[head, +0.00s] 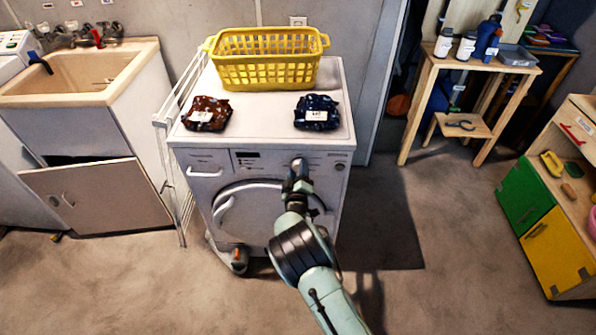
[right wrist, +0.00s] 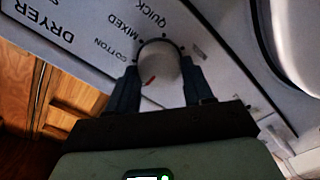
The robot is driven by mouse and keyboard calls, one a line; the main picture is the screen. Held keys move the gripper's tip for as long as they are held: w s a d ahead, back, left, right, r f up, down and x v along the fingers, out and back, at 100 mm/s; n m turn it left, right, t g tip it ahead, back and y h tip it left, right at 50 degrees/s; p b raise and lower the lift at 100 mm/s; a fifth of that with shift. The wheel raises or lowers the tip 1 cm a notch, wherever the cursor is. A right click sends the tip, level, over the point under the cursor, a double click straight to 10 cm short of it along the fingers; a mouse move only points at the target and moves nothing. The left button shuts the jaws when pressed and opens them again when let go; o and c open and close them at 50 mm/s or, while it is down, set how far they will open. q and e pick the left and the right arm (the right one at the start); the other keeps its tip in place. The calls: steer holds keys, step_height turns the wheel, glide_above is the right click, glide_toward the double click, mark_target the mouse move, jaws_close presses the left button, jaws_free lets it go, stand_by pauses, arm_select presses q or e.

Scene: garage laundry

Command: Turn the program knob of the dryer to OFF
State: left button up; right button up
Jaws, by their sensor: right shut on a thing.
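The white dryer (head: 190,152) stands in the middle of the head view, with its control panel along the upper front. My right gripper (head: 298,166) reaches the panel right of its middle and hides the knob there. In the right wrist view the round grey program knob (right wrist: 162,66) sits between the two dark fingers of my right gripper (right wrist: 160,72), which is shut on it. A red mark on the knob points to the picture's lower left. The labels QUICK, MIXED and COTTON can be read around it; an OFF label cannot be made out. My left gripper is not in view.
A yellow basket (head: 265,72), a brown packet (head: 208,113) and a dark blue packet (head: 317,112) are on the dryer's top. A sink cabinet (head: 95,195) with an open door is left. A wooden table (head: 430,85) stands right. The floor right of the dryer is clear.

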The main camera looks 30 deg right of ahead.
stand_by(0.4)
steer(key=o, duration=1)
steer(key=shift+s, duration=0.1)
steer(key=p+v, duration=0.1)
steer(key=v, duration=1.2)
steer(key=shift+s, duration=0.15)
steer(key=shift+f, duration=0.1)
